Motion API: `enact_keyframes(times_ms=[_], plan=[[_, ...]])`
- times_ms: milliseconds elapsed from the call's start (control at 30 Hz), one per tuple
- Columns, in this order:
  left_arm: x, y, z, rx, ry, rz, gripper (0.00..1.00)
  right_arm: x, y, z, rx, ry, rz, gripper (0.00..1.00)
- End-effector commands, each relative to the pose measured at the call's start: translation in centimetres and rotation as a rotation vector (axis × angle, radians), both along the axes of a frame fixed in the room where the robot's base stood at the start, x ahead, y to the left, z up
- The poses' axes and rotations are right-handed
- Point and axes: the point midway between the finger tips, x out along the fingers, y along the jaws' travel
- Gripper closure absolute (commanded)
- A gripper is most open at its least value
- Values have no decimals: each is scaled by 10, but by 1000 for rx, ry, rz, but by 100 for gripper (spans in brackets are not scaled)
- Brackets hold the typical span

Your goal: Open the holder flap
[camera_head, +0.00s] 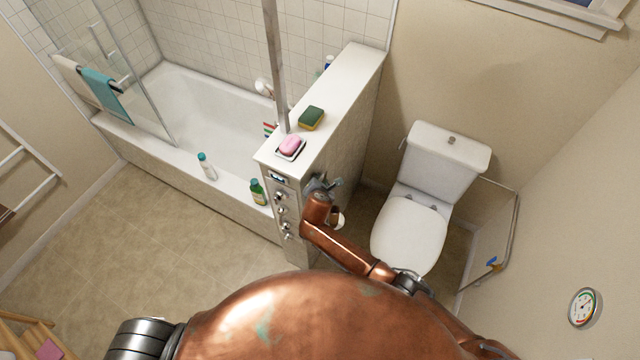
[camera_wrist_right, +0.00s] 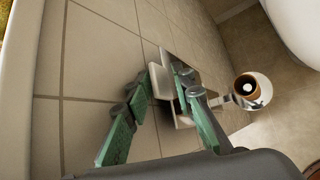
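My right gripper (camera_head: 322,186) is beside the end of the tiled half wall, on its toilet side. In the right wrist view my right gripper (camera_wrist_right: 169,92) has its green fingers apart. A grey, reflective holder flap (camera_wrist_right: 181,62) shows close to the wall tiles, just beyond the fingertips. Whether the fingers touch it, I cannot tell; the fingers hide part of the holder. In the head view the arm and wall hide the holder. My left gripper is out of view.
The half wall (camera_head: 350,75) carries a pink soap (camera_head: 291,145) on a dish and a green sponge (camera_head: 311,117). The toilet (camera_head: 408,235) stands to the right. A round brown-and-white item (camera_wrist_right: 250,88) is beyond the fingers. Bottles stand on the bathtub (camera_head: 190,100) rim.

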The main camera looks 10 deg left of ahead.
Motion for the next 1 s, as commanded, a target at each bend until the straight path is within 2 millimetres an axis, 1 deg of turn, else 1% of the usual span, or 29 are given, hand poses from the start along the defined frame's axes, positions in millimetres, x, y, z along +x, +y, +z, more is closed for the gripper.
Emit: enact_keyframes(times_ms=[300, 500, 667, 1000], plan=[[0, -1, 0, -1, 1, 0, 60, -33, -3, 26, 4, 0, 2, 77], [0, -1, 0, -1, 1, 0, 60, -47, -3, 38, 3, -1, 3, 77], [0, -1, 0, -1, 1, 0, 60, -52, -4, 41, 2, 1, 2, 77], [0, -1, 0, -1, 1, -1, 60, -52, -4, 42, 2, 1, 2, 77]])
